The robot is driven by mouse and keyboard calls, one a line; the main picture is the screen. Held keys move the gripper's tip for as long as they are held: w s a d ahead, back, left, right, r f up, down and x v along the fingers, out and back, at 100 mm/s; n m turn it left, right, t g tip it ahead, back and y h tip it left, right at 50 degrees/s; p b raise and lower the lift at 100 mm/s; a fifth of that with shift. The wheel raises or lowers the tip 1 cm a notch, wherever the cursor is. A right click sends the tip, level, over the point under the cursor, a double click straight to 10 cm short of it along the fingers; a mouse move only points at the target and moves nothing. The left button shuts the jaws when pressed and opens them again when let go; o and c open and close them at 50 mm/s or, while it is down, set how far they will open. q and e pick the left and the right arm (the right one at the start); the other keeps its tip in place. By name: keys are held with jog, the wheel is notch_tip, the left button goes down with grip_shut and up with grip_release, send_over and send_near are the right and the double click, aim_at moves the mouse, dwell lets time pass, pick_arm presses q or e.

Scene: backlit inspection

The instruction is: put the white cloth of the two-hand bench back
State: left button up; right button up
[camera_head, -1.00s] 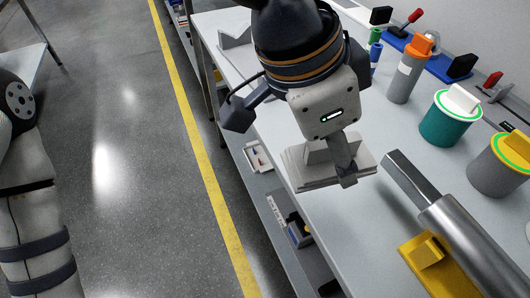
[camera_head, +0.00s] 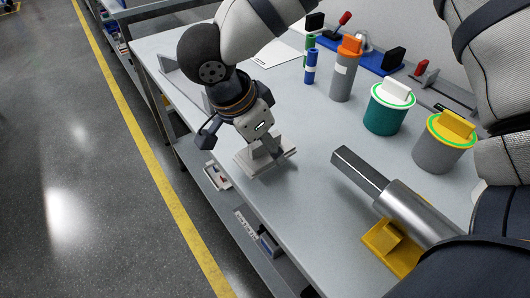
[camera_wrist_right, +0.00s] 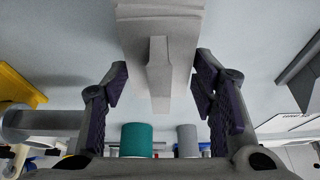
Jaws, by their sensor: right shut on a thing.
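The white cloth (camera_head: 247,160), a flat folded stack with a raised ridge, is at the left edge of the bench top (camera_head: 310,190). In the right wrist view the cloth (camera_wrist_right: 160,25) shows at the top, its ridge reaching down between my fingers. My right gripper (camera_head: 240,142) is over the cloth and shut on it, one finger on each side; its fingers also show in the right wrist view (camera_wrist_right: 160,75). I cannot tell whether the cloth is touching the bench or slightly above it. My left gripper is out of view.
A steel cylinder with a dark bar (camera_head: 405,210) and a yellow block (camera_head: 390,248) lie right of the cloth. A teal canister (camera_head: 388,110), a grey canister with a yellow lid (camera_head: 440,145) and an orange-capped bottle (camera_head: 345,70) stand behind. Bench between is clear.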

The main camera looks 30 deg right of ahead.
aim_at(263, 152)
jog(key=shift+f, duration=1.5)
jog(key=shift+f, duration=0.15)
jog(key=o, duration=1.1)
jog(key=shift+o, duration=0.2)
jog(key=v, duration=1.2)
